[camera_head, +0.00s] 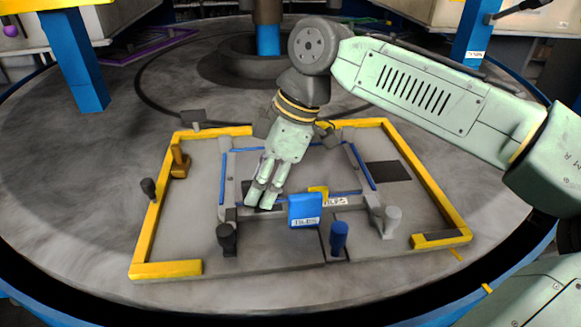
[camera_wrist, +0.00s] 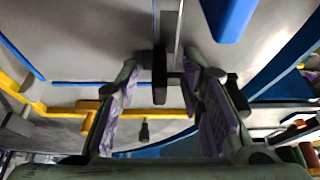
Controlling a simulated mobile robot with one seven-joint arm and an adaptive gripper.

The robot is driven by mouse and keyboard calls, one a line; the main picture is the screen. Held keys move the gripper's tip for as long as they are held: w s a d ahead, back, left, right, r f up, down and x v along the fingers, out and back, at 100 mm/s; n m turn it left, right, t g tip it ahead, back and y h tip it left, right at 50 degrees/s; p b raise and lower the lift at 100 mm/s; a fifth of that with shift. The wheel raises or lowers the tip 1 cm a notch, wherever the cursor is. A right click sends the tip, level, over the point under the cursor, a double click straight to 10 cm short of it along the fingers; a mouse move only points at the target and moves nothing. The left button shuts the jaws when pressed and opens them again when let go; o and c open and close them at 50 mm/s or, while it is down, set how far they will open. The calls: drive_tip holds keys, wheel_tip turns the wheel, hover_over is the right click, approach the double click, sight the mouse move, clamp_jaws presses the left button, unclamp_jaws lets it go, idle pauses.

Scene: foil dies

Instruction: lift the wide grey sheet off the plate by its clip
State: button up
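A grey plate (camera_head: 190,225) with yellow edge bars lies on the round table. A flat grey sheet surface (camera_wrist: 110,35) shows in the wrist view; I cannot clearly tell its outline from the plate. A dark upright piece (camera_wrist: 159,75), which looks like a clip, stands between my fingers. My gripper (camera_head: 260,201) points down over the plate's middle, left of a blue labelled block (camera_head: 305,210). In the wrist view my gripper (camera_wrist: 165,80) is open, with a purple-padded finger on each side of the dark piece and gaps visible. The fingers largely hide this spot in the head view.
A blue post (camera_head: 339,238), a pale grey knob (camera_head: 391,220) and a dark knob (camera_head: 227,238) stand along the front. An orange clamp (camera_head: 180,160) stands at left. Blue rails (camera_head: 362,166) frame the middle. A dark flat patch (camera_head: 388,171) lies at right.

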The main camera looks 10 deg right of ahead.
drive_tip(key=shift+f, duration=0.15)
clamp_jaws()
idle(0.4)
